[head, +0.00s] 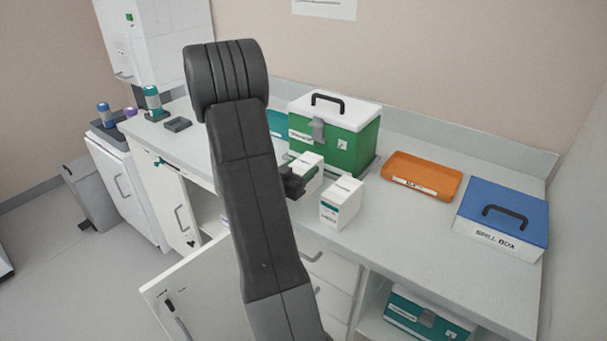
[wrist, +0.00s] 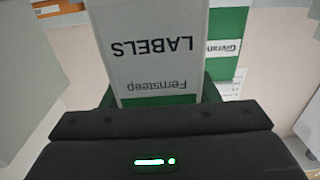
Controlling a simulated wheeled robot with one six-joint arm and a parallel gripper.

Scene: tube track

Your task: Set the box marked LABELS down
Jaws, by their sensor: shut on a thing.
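The white box marked LABELS (wrist: 155,45) fills the middle of the wrist view, its print upside down there, with a green band along the picture's lower edge of the box. My gripper (wrist: 158,98) is shut on it, a finger on either side. In the head view my gripper (head: 293,182) is partly hidden behind my arm, and the held box (head: 309,168) shows just right of it, in front of the green case. I cannot tell whether its base touches the counter.
A second white box (head: 341,204) stands close right, near the counter's front edge. Behind are a green case (head: 350,145) with a white lid and an orange tray (head: 422,176). A blue spill box (head: 502,218) stands far right. Counter between tray and second box is clear.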

